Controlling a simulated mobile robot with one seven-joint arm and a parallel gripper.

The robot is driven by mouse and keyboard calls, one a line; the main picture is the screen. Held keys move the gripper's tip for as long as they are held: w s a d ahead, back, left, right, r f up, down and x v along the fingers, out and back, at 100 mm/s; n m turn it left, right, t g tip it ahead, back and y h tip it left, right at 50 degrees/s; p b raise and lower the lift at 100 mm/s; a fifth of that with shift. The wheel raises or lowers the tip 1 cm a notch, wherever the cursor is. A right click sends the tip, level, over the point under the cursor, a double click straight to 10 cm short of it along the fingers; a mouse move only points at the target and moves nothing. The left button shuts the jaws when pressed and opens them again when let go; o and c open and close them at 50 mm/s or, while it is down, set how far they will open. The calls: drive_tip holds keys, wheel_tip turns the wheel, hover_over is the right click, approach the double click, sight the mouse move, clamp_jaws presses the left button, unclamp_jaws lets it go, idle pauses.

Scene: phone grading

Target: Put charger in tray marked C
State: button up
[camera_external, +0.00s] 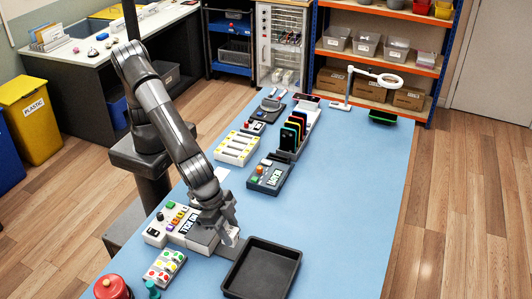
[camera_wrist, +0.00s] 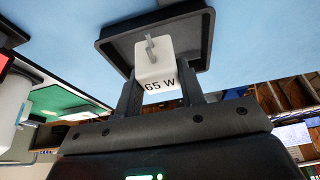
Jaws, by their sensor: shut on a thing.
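My gripper (camera_external: 226,228) is shut on the charger, a white block marked "65 W" with metal prongs. The charger (camera_wrist: 157,70) sits between the two dark fingers in the wrist view, with its prongs pointing away from my gripper. In the external view the charger (camera_external: 234,237) is small and partly hidden by the fingers. A black, empty, shallow tray (camera_external: 262,270) lies at the near end of the blue table, just right of and nearer than my gripper. The tray (camera_wrist: 206,28) shows behind the charger in the wrist view. I cannot read any letter on it.
A white test unit (camera_external: 172,222) with coloured buttons stands left of my gripper, with a box of coloured dots (camera_external: 164,267) before it. A red round button (camera_external: 112,287) is at the near left. Phones stand in a rack (camera_external: 294,137) farther back. The table's right side (camera_external: 355,200) is clear.

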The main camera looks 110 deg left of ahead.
drive_tip(key=shift+s+d, duration=0.6)
drive_tip(key=shift+s, duration=0.05)
hover_over(270, 262)
drive_tip(key=s, duration=0.2)
wheel_tip(270, 262, down, 7)
drive_tip(key=shift+d+r, duration=0.1)
drive_tip(key=shift+w+f, duration=0.1)
drive_tip(key=shift+f, duration=1.95)
drive_tip(key=shift+f, duration=0.15)
drive_tip(key=o, duration=0.7)
drive_tip(key=shift+o, duration=0.2)
